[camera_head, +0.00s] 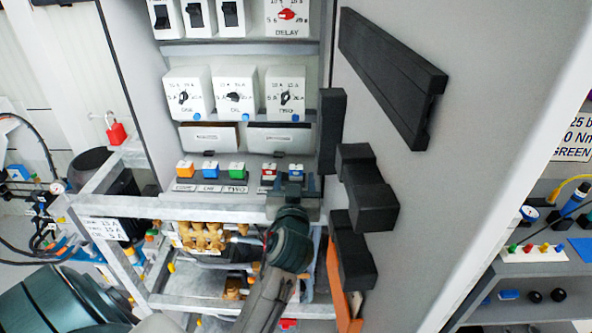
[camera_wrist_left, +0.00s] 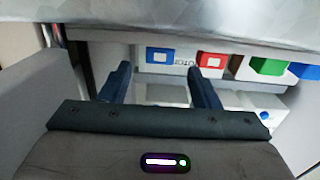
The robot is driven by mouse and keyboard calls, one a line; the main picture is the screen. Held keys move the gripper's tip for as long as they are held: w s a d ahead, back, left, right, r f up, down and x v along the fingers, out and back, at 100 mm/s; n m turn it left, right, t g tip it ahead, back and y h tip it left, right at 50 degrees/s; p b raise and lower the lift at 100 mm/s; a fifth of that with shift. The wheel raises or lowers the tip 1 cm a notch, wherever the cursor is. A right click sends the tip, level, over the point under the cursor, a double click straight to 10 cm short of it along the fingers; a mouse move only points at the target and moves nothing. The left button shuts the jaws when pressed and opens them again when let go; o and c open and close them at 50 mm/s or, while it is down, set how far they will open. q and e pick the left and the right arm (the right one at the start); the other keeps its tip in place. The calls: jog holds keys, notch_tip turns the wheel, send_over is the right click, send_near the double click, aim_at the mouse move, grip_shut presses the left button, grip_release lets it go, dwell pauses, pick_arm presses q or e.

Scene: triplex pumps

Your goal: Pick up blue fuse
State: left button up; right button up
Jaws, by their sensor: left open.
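Two blue fuses show in the head view, in one row of coloured fuses on the cabinet panel. One blue fuse (camera_head: 210,169) sits between an orange and a green one. The other blue fuse (camera_head: 296,170) sits at the right end, beside a red one. My left gripper (camera_head: 294,187) is at this right-hand fuse, partly covering its holder. In the left wrist view, my left gripper (camera_wrist_left: 162,78) is open, with a blue fuse (camera_wrist_left: 159,55) beyond and between its fingertips. It looks empty, and I cannot tell if it touches the fuse. My right gripper is out of view.
The red fuse (camera_head: 268,172) is close to the left gripper. White dial boxes (camera_head: 285,92) stand above the row. A metal frame rail (camera_head: 190,209) runs below it. Black blocks (camera_head: 368,195) stick out from the open cabinet door at right.

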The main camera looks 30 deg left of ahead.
aim_at(296, 170)
pick_arm(q)
jog(key=shift+w+a+f, duration=0.1)
jog(key=shift+w+a, duration=0.15)
jog(key=shift+w, duration=0.1)
jog(key=p+x, duration=0.3)
jog(key=x, duration=0.1)
jog(key=shift+w+a, duration=0.1)
jog(key=shift+w, duration=0.15)
jog(key=shift+w+a, duration=0.2)
jog(key=shift+w, duration=0.1)
jog(key=shift+s+d, duration=0.15)
jog(key=c, duration=1.1)
jog(key=shift+o, duration=0.2)
